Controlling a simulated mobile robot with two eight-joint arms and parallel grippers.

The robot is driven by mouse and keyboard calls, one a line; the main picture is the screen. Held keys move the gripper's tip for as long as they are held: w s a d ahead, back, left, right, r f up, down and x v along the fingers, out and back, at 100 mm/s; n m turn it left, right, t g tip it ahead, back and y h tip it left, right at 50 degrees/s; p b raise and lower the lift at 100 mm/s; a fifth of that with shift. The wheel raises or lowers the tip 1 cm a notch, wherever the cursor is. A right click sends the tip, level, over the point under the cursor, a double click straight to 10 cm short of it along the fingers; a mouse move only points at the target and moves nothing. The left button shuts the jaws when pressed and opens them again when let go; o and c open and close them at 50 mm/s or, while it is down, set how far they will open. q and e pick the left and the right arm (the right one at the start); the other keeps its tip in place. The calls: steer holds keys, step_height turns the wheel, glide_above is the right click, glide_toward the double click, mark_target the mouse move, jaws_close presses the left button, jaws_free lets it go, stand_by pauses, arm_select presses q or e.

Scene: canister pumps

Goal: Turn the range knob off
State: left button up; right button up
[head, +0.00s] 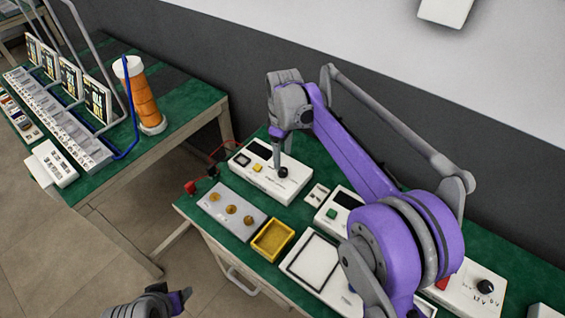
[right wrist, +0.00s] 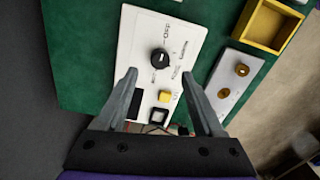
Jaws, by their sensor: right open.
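The white meter box (head: 262,187) stands on the green bench with a dark display, a yellow button and a dark square button. Its round black knob (head: 283,172) is on the right part of the top face. In the right wrist view the knob (right wrist: 160,58) carries a white pointer line; the lettering around it is too small to read surely. My right gripper (right wrist: 160,78) is open and empty above the box, the knob just beyond and between its fingertips, apparently untouched. My left gripper (head: 165,300) shows partly at the bottom edge, away from the bench; its jaws are unclear.
A grey plate (head: 220,222) with brass knobs and a yellow tray (head: 272,241) lie in front of the box. Red and black leads (head: 200,180) are at its left. More white devices (head: 330,212) stand to the right. A grey wall rises behind.

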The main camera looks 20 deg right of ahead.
mark_target(283, 169)
arm_select(q)
steer(key=shift+r, duration=0.25)
arm_select(e)
step_height(283, 169, up, 5)
steer(key=shift+f, duration=0.1)
stand_by(0.4)
